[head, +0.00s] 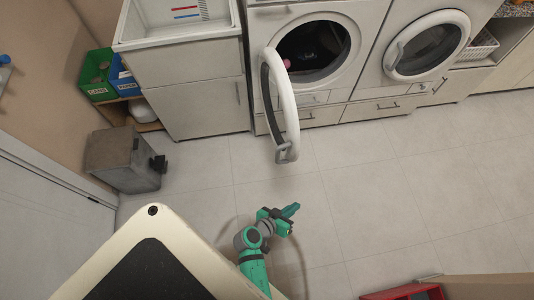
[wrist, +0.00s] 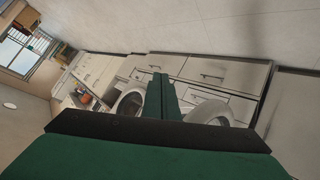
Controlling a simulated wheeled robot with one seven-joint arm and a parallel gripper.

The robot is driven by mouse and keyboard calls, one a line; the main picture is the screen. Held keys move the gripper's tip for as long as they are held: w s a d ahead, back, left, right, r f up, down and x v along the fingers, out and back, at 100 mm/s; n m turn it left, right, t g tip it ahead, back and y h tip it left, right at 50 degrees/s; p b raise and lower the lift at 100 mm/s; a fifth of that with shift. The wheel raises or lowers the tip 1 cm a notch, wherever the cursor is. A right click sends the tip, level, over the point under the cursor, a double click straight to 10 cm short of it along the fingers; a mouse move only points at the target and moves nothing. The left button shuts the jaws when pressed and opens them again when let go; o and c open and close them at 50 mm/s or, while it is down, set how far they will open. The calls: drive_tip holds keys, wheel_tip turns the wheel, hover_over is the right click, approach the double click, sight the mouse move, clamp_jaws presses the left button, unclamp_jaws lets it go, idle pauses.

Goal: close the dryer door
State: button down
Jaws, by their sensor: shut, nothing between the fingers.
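The dryer (head: 345,78) is the front-loading machine left of centre in the head view. Its round door (head: 290,112) is swung wide open toward me, seen nearly edge-on, with a grey latch or handle part at its near end. The drum opening (head: 312,48) is dark, with a small pink item at its left edge. My gripper (head: 291,211) is shut and empty, over the floor in front of the door and apart from it. In the wrist view my shut green fingers (wrist: 162,97) partly cover the machines; a white door ring (wrist: 207,112) shows right of them.
A second machine with a closed round door (head: 427,46) stands right of the dryer. A pale sink cabinet (head: 200,106) stands left. A grey bin (head: 124,159) is by the left wall. A red box (head: 405,292) lies at the bottom right. The floor (head: 370,200) between is clear.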

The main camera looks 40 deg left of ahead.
drive_tip(key=w+a+r+m+t+h, duration=0.1)
drive_tip(key=a+r, duration=0.2)
drive_tip(key=a, duration=0.3)
drive_tip(key=a+r+m+t+h, duration=0.1)
drive_tip(key=a+r+t, duration=0.15)
drive_tip(key=a, duration=0.25)
drive_tip(key=s+a+r+m+t+h, duration=0.25)
drive_tip(key=s+a+r+m, duration=0.35)
drive_tip(key=s+a+r, duration=0.45)
drive_tip(key=a+x, duration=0.1)
drive_tip(key=x, duration=1.4)
drive_tip(key=shift+w, duration=0.25)
drive_tip(key=shift+f+h, duration=0.1)
drive_tip(key=shift+h, duration=0.15)
